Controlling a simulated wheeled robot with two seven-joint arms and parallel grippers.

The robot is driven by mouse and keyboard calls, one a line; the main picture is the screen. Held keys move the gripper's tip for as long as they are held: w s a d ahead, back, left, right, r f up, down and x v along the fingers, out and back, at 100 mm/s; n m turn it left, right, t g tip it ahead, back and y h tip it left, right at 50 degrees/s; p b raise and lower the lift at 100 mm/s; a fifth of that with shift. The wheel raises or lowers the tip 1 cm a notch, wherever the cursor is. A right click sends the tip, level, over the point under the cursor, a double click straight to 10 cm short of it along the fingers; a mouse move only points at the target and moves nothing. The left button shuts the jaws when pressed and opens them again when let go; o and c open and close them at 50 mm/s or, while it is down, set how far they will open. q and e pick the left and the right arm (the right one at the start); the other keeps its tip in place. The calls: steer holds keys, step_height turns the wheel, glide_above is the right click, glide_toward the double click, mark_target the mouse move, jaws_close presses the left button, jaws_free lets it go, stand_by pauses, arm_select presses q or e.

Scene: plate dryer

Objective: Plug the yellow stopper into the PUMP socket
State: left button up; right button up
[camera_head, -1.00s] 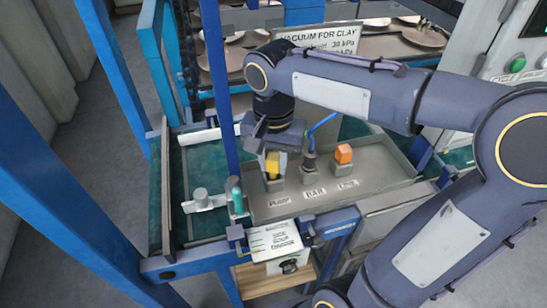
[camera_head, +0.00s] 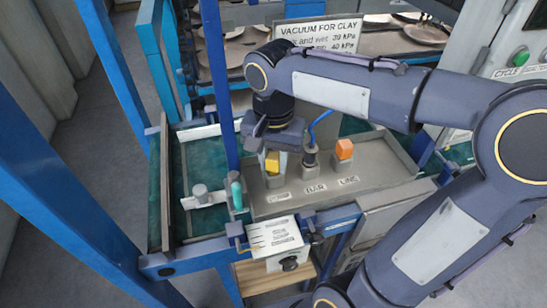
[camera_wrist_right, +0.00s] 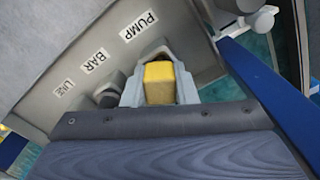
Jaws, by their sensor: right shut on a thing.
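The yellow stopper (camera_head: 272,162) is in my right gripper (camera_head: 273,158), directly over the PUMP socket (camera_head: 274,180). The right wrist view shows the yellow stopper (camera_wrist_right: 159,82) between the two grey fingers of the right gripper (camera_wrist_right: 159,90), beside the PUMP label (camera_wrist_right: 139,27). The stopper's lower end is at the socket mouth, and I cannot tell how deep it sits. The gripper hides part of the socket. My left gripper is not in view.
The BAR socket (camera_head: 309,176) holds a dark fitting with a blue hose (camera_head: 319,121). A blue post (camera_head: 222,85) stands close left of the gripper. A sign (camera_head: 318,38) stands behind.

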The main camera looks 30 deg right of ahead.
steer(key=shift+f, duration=0.35)
steer(key=o, duration=1)
steer(key=shift+a+f, duration=0.1)
steer(key=shift+a, duration=0.05)
steer(key=shift+o, duration=0.2)
steer(key=shift+s, duration=0.1)
steer(key=r, duration=0.8)
steer(key=shift+w+r, duration=0.15)
steer(key=shift+w, duration=0.05)
